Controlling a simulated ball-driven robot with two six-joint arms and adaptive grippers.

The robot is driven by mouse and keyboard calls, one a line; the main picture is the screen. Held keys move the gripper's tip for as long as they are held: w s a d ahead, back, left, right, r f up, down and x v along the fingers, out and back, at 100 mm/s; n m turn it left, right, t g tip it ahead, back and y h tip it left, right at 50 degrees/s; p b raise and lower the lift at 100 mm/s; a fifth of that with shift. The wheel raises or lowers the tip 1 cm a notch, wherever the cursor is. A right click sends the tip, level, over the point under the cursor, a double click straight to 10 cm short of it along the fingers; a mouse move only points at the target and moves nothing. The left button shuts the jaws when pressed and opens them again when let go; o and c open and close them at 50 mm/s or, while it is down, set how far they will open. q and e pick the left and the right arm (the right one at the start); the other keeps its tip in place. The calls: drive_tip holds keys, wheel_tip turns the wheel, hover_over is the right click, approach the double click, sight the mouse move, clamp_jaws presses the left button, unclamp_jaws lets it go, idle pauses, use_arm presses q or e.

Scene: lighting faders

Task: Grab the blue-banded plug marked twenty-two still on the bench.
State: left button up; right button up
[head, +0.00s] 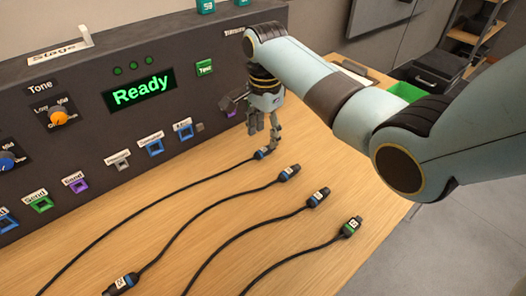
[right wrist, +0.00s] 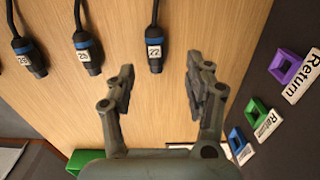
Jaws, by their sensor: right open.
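The blue-banded plug marked 22 (right wrist: 154,48) lies on the bench with its cable running away from my right gripper. In the head view, the plug nearest that gripper (head: 265,152) is partly close against its fingertips. My right gripper (head: 262,133) points down above the bench. In the right wrist view (right wrist: 162,78) its two fingers are spread, with nothing between them. The plug appears just ahead of the gap between the fingertips, nearer the middle. Whether the fingers touch it is not clear. My left gripper is not in view.
Other blue-banded plugs (head: 289,172) (head: 318,196) and a green-banded plug (head: 351,227) lie in a row to the right. Another blue-banded plug (head: 125,283) is at front left. The dark panel (head: 210,100) with coloured sockets and a "Ready" display (head: 140,92) stands behind.

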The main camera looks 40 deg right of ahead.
sight(266, 147)
drive_tip(key=f, duration=0.4)
drive_tip(key=shift+s, duration=0.35)
drive_tip(key=shift+w+f, duration=0.1)
drive_tip(key=shift+f, duration=0.3)
drive_tip(key=c, duration=0.5)
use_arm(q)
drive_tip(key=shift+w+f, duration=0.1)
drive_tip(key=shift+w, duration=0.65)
use_arm(e)
clamp_jaws()
